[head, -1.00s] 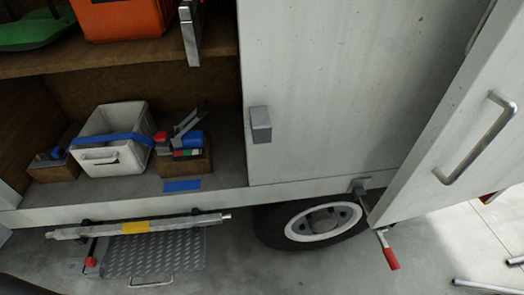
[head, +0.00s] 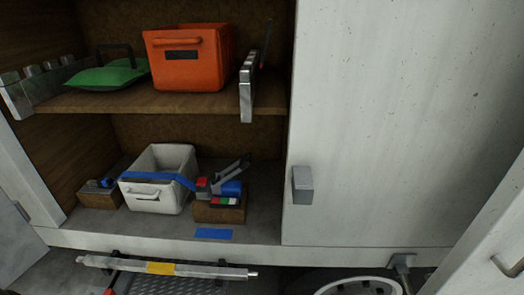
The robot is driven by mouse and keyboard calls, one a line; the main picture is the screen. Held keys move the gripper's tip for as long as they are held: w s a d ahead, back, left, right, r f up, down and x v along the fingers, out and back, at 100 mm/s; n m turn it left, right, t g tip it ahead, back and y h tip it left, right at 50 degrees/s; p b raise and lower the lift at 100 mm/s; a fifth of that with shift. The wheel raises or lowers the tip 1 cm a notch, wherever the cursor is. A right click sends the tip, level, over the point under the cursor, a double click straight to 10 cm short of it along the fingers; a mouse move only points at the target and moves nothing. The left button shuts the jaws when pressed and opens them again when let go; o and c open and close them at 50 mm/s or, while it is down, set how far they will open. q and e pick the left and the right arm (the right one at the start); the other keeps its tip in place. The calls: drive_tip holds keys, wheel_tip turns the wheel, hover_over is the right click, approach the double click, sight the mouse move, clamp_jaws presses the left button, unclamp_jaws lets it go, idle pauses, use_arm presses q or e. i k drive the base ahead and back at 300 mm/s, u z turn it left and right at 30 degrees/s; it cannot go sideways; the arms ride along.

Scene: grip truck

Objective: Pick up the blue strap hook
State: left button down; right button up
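A blue strap (head: 150,176) runs across the front of a white crate (head: 158,204) on the lower shelf. Neither of my grippers is in view.
An orange bin (head: 187,58) and a green bag (head: 106,76) stand on the upper shelf (head: 180,103). A metal bar with a yellow band (head: 160,268) runs below the compartment. A white panel (head: 400,120) closes off the right. The compartment's front is unobstructed.

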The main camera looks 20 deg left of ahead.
sight(106, 182)
drive_tip(key=u, duration=2.25)
drive_tip(key=k, duration=0.4)
drive_tip(key=u, duration=1.05)
drive_tip(key=k, duration=1)
drive_tip(key=u, duration=0.25)
drive_tip(key=i, duration=1.15)
drive_tip(key=z, duration=1.5)
drive_tip(key=i, duration=1)
drive_tip(key=z, duration=1.15)
